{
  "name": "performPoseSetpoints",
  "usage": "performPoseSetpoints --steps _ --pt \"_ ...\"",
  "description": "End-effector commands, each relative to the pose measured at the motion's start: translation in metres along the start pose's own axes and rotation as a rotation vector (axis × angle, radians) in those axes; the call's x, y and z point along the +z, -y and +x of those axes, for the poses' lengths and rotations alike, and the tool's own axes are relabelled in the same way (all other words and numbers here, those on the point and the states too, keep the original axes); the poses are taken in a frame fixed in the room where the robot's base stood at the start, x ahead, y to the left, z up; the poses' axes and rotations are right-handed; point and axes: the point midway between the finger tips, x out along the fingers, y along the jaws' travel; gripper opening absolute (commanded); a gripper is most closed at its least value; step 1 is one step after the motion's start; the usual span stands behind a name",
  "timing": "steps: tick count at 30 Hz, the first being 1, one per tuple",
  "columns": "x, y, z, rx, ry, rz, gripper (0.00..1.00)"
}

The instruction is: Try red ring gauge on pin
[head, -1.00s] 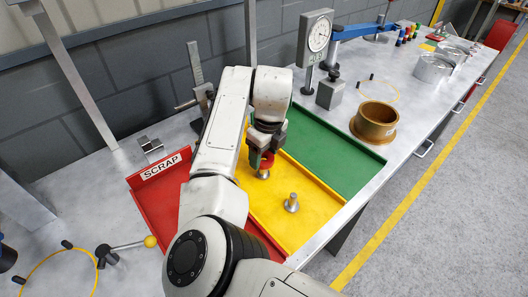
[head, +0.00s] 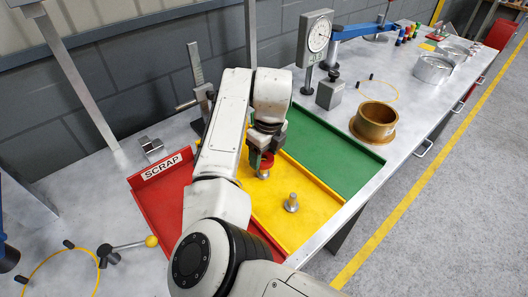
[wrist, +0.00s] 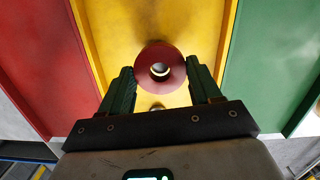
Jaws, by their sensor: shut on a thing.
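The red ring gauge (wrist: 177,76) sits between the fingers of my gripper (wrist: 160,68), which is shut on it. In the head view the ring (head: 268,160) shows just beside the fingers of my gripper (head: 261,156). A metal pin with a round base (head: 263,174) is directly below the ring, over the yellow tray (head: 246,208). A pale spot shows in the ring's hole in the wrist view; I cannot tell how far the pin is inside it. Another flanged pin (head: 291,204) stands upright farther forward in the yellow tray.
The red scrap tray (head: 155,205) lies left of the yellow tray, and the green tray (head: 325,152) lies right. A dial gauge stand (head: 316,40) stands behind. A brass flanged cup (head: 376,120) is on the bench at right.

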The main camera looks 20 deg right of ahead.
Motion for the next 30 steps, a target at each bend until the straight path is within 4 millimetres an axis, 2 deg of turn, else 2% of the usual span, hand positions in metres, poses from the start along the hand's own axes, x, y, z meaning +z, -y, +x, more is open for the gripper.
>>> performPoseSetpoints --steps 28,29,30 --pt "-0.0005 0.0002 0.0036 -0.001 0.000 0.000 0.24" --pt "-0.0005 0.0002 0.0036 -0.001 0.000 0.000 0.64" --pt "-0.0005 0.0002 0.0036 -0.001 0.000 0.000 0.68"
